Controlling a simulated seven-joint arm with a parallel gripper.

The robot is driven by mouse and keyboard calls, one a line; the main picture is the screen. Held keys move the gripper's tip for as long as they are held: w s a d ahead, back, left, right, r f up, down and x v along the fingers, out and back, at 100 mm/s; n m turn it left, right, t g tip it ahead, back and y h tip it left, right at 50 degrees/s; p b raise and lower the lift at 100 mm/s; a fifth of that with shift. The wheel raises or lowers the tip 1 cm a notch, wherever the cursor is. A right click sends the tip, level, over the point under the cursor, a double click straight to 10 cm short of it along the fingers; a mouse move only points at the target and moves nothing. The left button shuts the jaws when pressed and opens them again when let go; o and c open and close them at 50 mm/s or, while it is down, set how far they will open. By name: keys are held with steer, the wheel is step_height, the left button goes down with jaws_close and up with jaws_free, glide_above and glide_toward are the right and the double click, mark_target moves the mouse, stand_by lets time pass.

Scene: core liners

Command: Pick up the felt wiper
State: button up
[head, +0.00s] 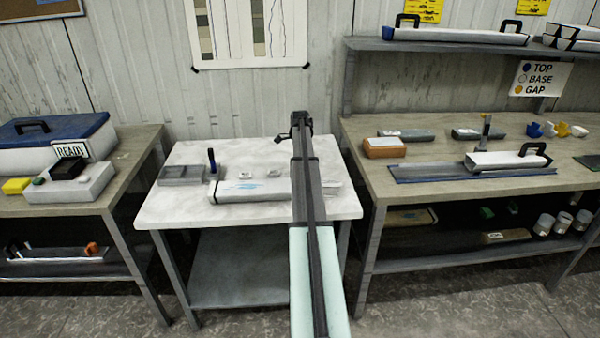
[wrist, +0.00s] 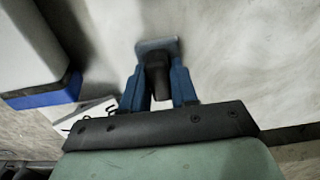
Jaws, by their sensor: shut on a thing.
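In the wrist view my gripper (wrist: 158,80) has its two blue fingers closed on the dark handle of the felt wiper (wrist: 157,46). The wiper's flat grey pad sticks out beyond the fingertips, over a pale marbled surface. I cannot tell whether the pad touches that surface. In the head view my arm reaches over the white middle table, and the fingers and wiper cannot be made out there.
On the middle table (head: 175,208) are a long white liner (head: 245,190), a grey tray (head: 182,175) and a dark blue upright piece (head: 212,160). A blue-ended white piece (wrist: 30,45) lies left in the wrist view. Side benches (head: 380,185) flank the table.

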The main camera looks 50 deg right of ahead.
jaws_close()
step_height(320, 180, up, 10)
stand_by(0.6)
